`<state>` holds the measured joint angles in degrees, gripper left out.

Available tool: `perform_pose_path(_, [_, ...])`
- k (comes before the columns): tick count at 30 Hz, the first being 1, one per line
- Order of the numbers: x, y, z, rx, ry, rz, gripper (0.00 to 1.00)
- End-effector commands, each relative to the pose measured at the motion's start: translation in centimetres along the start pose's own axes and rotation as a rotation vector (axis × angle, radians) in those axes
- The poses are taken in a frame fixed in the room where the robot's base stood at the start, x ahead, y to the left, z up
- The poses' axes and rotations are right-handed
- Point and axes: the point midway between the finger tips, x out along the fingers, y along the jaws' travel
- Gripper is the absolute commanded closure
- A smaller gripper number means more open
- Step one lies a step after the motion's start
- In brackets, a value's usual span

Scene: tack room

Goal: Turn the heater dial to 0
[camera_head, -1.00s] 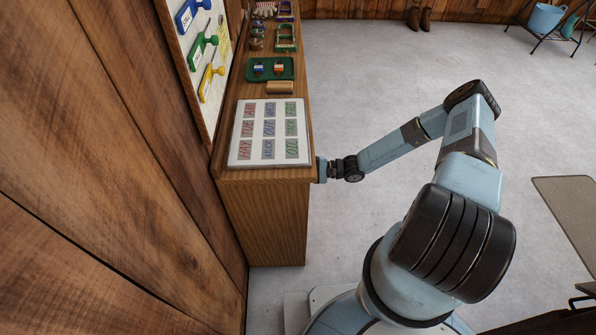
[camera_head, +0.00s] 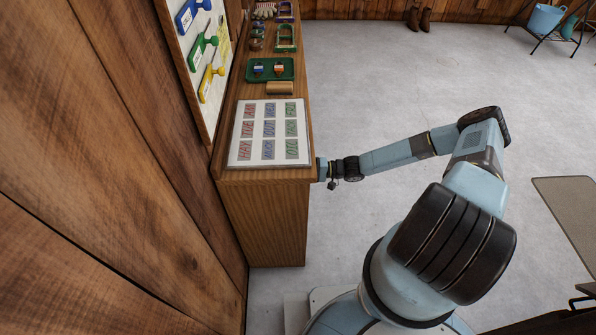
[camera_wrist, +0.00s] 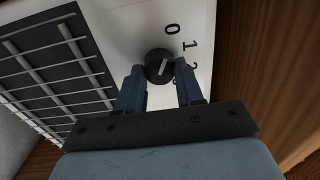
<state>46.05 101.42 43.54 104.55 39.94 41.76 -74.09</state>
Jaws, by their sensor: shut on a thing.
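In the wrist view a round black heater dial (camera_wrist: 153,55) sits on the white face of the heater (camera_wrist: 118,22). The numbers 0, 1 and 2 are printed beside it, with a partly hidden mark beyond. A pale line on the dial slants, its upper end roughly toward the 0; I cannot tell which end is the pointer. My gripper (camera_wrist: 159,70) is shut on the dial, one blue finger on each side. In the head view my gripper (camera_head: 321,170) is at the front right edge of the wooden cabinet (camera_head: 262,220), and the dial is hidden.
On the cabinet top lie a card board (camera_head: 240,155) and a green tray (camera_head: 290,66). A table (camera_head: 570,205) stands at right. The floor between is clear.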

Motion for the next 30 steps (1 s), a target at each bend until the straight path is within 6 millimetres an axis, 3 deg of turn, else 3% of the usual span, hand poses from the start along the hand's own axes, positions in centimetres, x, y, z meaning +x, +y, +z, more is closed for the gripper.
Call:
perform_pose_path(13, [-0.04, 0.53, 0.39, -0.007, -0.004, 0.009, 0.94])
perform_pose_path(14, [-0.04, 0.54, 0.4, -0.007, -0.004, 0.01, 0.63])
perform_pose_path(15, [-0.03, 0.53, 0.39, -0.007, -0.004, 0.01, 0.59])
perform_pose_path(22, [-0.01, 0.31, 0.24, -0.008, -0.002, 0.005, 0.38])
perform_pose_path(30, [-0.19, 0.19, 0.13, -0.009, -0.001, 0.003, 0.38])
